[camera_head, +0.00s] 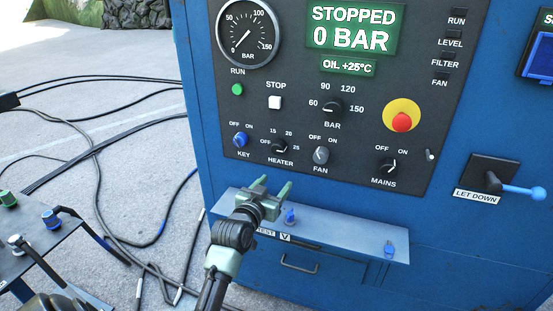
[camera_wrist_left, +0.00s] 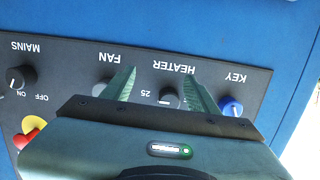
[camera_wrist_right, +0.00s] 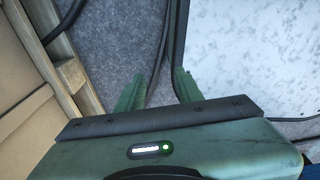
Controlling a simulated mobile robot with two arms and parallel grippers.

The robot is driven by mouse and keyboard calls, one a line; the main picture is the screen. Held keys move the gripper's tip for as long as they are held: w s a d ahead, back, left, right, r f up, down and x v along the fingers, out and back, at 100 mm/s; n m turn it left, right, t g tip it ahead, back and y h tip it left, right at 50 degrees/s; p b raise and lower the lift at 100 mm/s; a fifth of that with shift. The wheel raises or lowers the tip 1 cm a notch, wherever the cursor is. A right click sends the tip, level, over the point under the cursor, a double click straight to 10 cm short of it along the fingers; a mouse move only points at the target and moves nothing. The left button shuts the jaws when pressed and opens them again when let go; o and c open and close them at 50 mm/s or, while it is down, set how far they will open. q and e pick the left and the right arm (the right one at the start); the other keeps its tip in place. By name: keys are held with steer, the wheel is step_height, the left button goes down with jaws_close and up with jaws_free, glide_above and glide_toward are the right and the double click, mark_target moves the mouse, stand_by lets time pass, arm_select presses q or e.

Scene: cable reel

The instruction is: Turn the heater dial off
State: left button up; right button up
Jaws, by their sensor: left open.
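The heater dial (camera_head: 280,147) is a small black knob on the dark control panel, between the blue key switch and the fan knob. OFF, 15, 20 and 25 are printed around it. My left gripper (camera_head: 271,184) is open and empty, in front of the panel and below the heater dial in the head view. In the left wrist view the panel is upside down, and the heater dial (camera_wrist_left: 169,97) shows between the two fingers, apart from them. My right gripper (camera_wrist_right: 158,82) is open and empty, away from the panel.
The key switch (camera_head: 240,139) and fan knob (camera_head: 321,155) flank the dial closely. A red emergency button (camera_head: 401,121) and mains knob (camera_head: 387,166) are further right. A blue ledge (camera_head: 340,236) juts out below the panel. Cables lie on the floor at left.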

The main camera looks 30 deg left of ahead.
arm_select(q)
steer(key=t+y, duration=0.1)
glide_toward(277, 151)
steer(key=w, duration=0.3)
steer(key=shift+n+t, duration=0.3)
steer(key=shift+n, duration=0.1)
steer(key=x, duration=0.6)
steer(key=shift+s+a+f+p, duration=0.1)
steer(key=shift+a+f+p, duration=0.1)
steer(key=shift+a+p, duration=0.15)
steer(key=shift+w+a, duration=0.15)
steer(key=shift+w, duration=0.25)
arm_select(e)
steer(key=shift+w+a+r, duration=0.2)
steer(key=shift+w+a, duration=0.05)
steer(key=shift+w, duration=0.05)
arm_select(q)
jaws_close()
